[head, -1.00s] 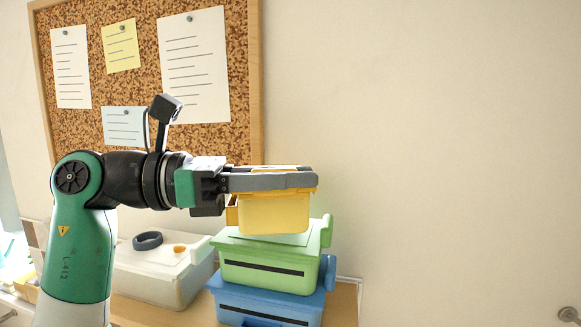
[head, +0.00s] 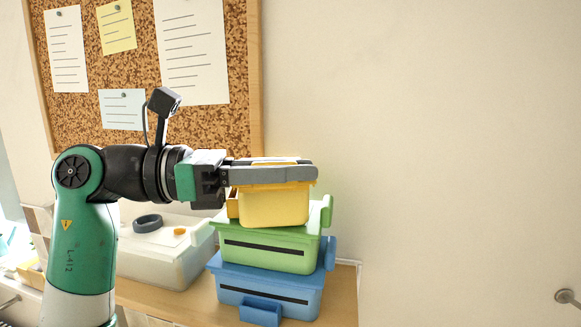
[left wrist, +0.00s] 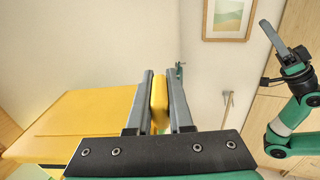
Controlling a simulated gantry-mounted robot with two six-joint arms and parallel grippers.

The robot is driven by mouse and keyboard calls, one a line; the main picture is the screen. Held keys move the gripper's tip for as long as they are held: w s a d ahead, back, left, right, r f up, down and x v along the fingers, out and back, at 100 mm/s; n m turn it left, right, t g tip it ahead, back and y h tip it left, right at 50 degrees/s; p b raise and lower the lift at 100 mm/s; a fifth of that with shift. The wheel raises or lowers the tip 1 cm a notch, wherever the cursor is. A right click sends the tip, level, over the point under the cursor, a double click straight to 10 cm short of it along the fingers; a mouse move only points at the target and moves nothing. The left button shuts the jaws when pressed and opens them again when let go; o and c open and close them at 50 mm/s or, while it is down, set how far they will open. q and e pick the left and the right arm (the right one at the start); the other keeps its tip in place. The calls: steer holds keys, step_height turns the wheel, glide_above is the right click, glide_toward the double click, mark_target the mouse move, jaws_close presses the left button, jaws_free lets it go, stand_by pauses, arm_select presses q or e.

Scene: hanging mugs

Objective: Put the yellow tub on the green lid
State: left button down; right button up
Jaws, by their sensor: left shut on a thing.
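The yellow tub (head: 273,207) is in the head view, upright, over the green lid (head: 312,228) of the green box. Its underside is at or just above the lid; I cannot tell whether they touch. My left gripper (head: 312,174) is shut on the tub's handle at its upper edge. In the left wrist view the yellow handle (left wrist: 159,104) sits between the two fingers, and the tub's body (left wrist: 75,122) is to the left. My right gripper (left wrist: 286,50) shows only in the left wrist view, at the right, apart from the tub; its jaw state is unclear.
The green box stands on a blue box (head: 268,286) on a wooden shelf (head: 340,300). A white box (head: 165,262) with a dark ring (head: 147,223) on its lid is to the left. A corkboard (head: 235,130) hangs behind.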

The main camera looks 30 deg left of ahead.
arm_select(q)
steer(key=shift+f, duration=0.3)
steer(key=shift+c, duration=2.1)
jaws_free()
steer(key=b+v, duration=0.2)
steer(key=v, duration=0.9)
steer(key=shift+a+b, duration=0.3)
steer(key=shift+s, duration=0.15)
